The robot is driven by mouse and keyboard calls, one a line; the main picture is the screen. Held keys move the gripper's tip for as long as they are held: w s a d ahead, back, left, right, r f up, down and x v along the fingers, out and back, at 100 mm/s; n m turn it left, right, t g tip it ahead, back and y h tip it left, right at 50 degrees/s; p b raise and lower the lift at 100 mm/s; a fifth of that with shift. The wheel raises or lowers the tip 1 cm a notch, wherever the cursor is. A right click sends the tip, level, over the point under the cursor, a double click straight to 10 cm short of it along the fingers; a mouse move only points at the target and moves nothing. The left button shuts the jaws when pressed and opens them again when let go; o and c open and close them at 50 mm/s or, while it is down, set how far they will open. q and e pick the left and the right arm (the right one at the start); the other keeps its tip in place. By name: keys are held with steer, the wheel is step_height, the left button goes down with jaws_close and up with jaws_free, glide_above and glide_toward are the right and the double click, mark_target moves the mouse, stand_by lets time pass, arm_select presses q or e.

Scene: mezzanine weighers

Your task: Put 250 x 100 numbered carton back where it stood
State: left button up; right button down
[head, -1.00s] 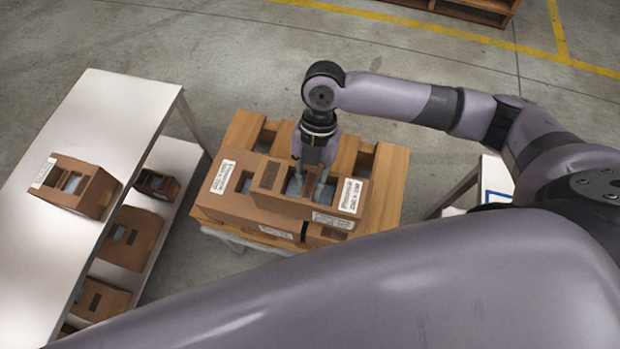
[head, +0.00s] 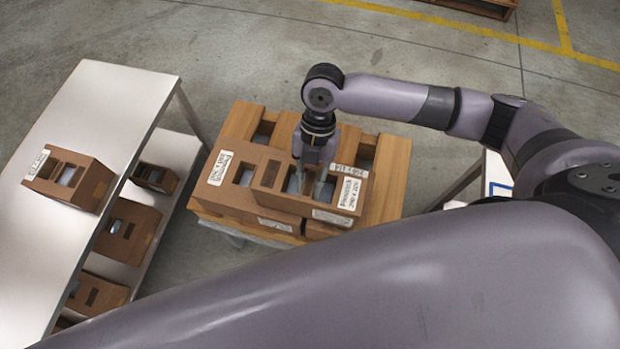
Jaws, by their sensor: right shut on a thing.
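My right gripper (head: 315,170) points down into the open top of a brown carton (head: 268,178) and is shut on it. This carton has a white label with print on its top right (head: 349,191) and another on its near side. The print is too small to read surely, so I cannot confirm it is the 250 x 100 numbered carton. It is over the near part of a wooden pallet (head: 392,190), close beside a larger labelled carton (head: 222,190). I cannot tell whether it touches what is below. My left gripper is not in view.
A white table (head: 100,110) stands at left with a carton (head: 68,178) on top and several more on its lower shelf. Another white-topped stand (head: 496,172) is at right. Grey floor (head: 220,50) is clear behind the pallet.

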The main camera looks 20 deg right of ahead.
steer(key=shift+f, duration=0.2)
steer(key=c, duration=1.4)
jaws_free()
steer(key=shift+r, duration=0.1)
steer(key=v, duration=1.2)
